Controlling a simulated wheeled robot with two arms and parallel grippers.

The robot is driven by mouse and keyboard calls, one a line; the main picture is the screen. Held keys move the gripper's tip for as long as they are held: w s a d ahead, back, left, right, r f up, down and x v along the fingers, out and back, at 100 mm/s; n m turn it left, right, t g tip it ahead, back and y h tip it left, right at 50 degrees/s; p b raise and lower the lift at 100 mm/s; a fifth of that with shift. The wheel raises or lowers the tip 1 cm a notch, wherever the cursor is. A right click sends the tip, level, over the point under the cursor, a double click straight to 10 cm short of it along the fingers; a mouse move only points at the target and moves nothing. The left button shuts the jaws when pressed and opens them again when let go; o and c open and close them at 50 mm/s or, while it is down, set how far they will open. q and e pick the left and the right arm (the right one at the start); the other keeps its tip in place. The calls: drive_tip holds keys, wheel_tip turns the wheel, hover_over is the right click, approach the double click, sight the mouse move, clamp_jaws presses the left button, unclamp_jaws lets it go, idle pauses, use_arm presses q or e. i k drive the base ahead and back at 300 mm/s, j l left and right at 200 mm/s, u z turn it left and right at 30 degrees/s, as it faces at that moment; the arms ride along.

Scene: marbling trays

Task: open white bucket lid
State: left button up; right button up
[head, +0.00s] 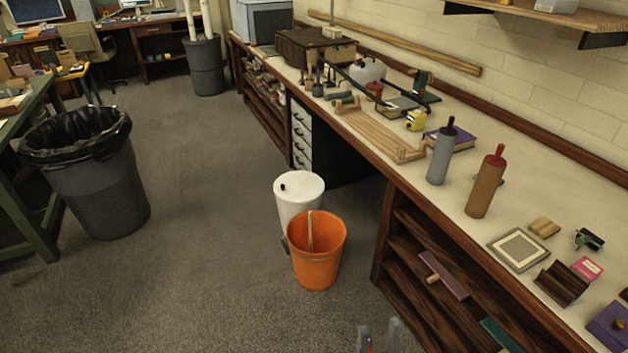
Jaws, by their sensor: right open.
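The white bucket (291,211) stands on the floor beside the workbench, partly hidden behind an orange bucket. Its white lid (300,186) lies on top, with a small dark knob (283,187) near its left side. The lid looks closed. My right gripper (378,334) shows at the bottom edge, its two grey fingers apart and empty. It is well in front of the buckets and touches neither. My left gripper is not in view.
The orange bucket (316,262) with a stick in it stands just in front of the white one. A workbench (465,215) with shelves runs along the right. A black-lined trash bin (100,195) stands at left. The floor (200,270) between is clear.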

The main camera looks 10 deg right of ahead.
sight(296, 186)
drive_tip(key=i+j+z, duration=0.3)
drive_tip(key=i, duration=0.25)
drive_tip(key=i+j+z, duration=0.3)
drive_tip(key=i+j, duration=0.9)
drive_tip(key=i+j+z, duration=0.1)
drive_tip(key=i+j, duration=0.6)
drive_tip(key=i+j+z, duration=0.1)
drive_tip(key=i+j, duration=0.55)
drive_tip(key=j, duration=0.15)
